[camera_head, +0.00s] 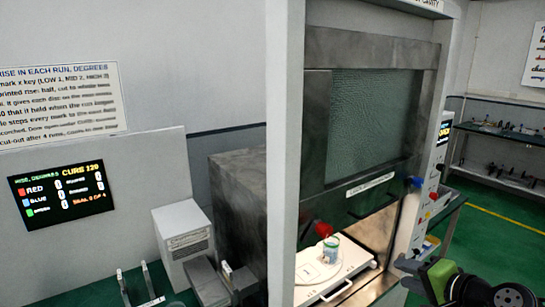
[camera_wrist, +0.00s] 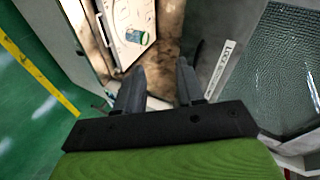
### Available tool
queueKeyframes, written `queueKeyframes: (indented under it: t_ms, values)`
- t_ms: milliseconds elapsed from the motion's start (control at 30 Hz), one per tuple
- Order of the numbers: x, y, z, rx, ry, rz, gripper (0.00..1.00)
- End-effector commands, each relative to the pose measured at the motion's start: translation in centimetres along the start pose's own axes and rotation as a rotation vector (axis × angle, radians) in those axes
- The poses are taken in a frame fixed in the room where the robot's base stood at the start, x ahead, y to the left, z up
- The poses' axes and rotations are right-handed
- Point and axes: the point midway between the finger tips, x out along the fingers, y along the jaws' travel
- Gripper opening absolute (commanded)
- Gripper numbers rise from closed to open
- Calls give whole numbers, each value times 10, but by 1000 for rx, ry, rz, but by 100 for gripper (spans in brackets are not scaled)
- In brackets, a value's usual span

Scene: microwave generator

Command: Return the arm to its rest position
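My arm shows at the lower right of the head view, with a green wrist body (camera_head: 438,277) and black links beside it. It is to the right of the generator's open lower bay. In the wrist view my gripper (camera_wrist: 158,80) has its two dark fingers apart, with nothing between them. The gripper faces the generator; the white tray (camera_wrist: 122,50) and a small cup with a green and blue side (camera_wrist: 136,36) lie beyond the fingertips. In the head view the cup (camera_head: 330,252) stands on the white tray (camera_head: 345,273).
The generator's textured glass door panel (camera_head: 372,118) is above the bay. A shelf (camera_head: 500,135) stands behind; green floor (camera_head: 490,235) is clear at right.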

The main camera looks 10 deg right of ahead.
Motion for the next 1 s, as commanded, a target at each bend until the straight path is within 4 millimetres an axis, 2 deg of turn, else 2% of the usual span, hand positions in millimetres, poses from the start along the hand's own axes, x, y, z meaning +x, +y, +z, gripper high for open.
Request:
queueKeyframes:
  t_ms: [33,100,200,267,333,433,500,600,700,800,1000]
  values:
    - [10,-5,18,-55,-39,36,38]
    - [20,-11,42,-132,-90,94,38]
    - [31,-17,82,-264,-165,183,38]
    - [33,-21,111,-363,-214,241,38]
    - [30,-24,148,-498,-272,312,38]
    - [10,-24,202,-713,-344,403,38]
    - [-12,-19,233,-849,-378,445,38]
    - [-47,-6,264,-1012,-415,475,38]
    - [-76,9,280,-1115,-443,476,38]
    - [-92,20,286,-1163,-461,472,38]
    - [-97,24,286,-1175,-468,475,38]
